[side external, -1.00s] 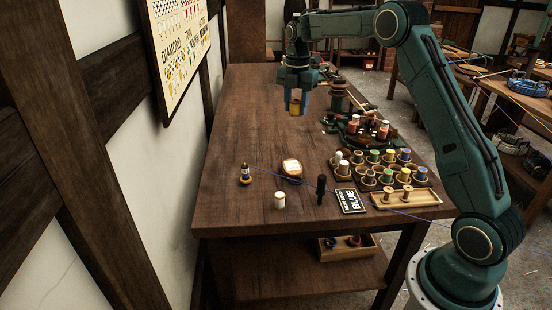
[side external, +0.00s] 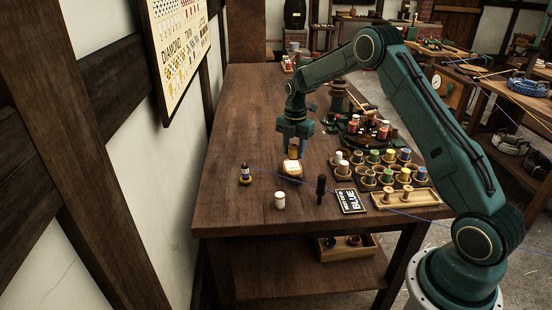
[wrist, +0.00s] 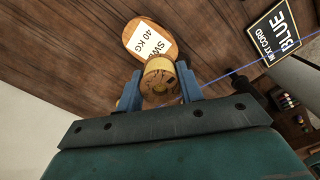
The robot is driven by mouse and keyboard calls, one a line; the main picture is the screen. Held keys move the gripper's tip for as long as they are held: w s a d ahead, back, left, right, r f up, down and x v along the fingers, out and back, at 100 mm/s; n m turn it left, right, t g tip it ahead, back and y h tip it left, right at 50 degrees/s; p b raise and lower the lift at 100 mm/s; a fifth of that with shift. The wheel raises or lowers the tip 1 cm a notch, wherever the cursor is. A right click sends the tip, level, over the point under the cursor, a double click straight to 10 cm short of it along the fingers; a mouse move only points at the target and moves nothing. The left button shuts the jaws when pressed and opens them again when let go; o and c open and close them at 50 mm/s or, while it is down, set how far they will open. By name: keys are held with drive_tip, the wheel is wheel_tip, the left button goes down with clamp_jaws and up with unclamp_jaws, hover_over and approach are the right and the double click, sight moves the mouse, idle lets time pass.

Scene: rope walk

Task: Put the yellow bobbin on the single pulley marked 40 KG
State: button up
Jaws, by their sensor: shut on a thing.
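The yellow bobbin (wrist: 160,80) is between the two blue fingers of my gripper (wrist: 159,86), which is shut on it; one wooden end shows in the wrist view. In the side view my gripper (side external: 294,150) points down over the wooden single pulley (side external: 292,176). The pulley (wrist: 130,32) lies on the bench with a white 40 KG label facing up. The bobbin partly overlaps the pulley in the wrist view. I cannot tell whether the two touch.
A white pot (side external: 280,200), a small dark bottle (side external: 245,174) and a dark upright tool (side external: 320,189) stand nearby. A BLUE sign (side external: 350,200) and a bobbin rack (side external: 392,177) are to the right. A blue cord crosses the bench.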

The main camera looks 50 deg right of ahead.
sight(293, 170)
drive_tip(key=shift+f, duration=0.2)
drive_tip(key=shift+f, duration=2.1)
drive_tip(key=shift+f, duration=0.15)
drive_tip(key=o, duration=1)
wheel_tip(293, 170, up, 12)
drive_tip(key=shift+r, duration=0.2)
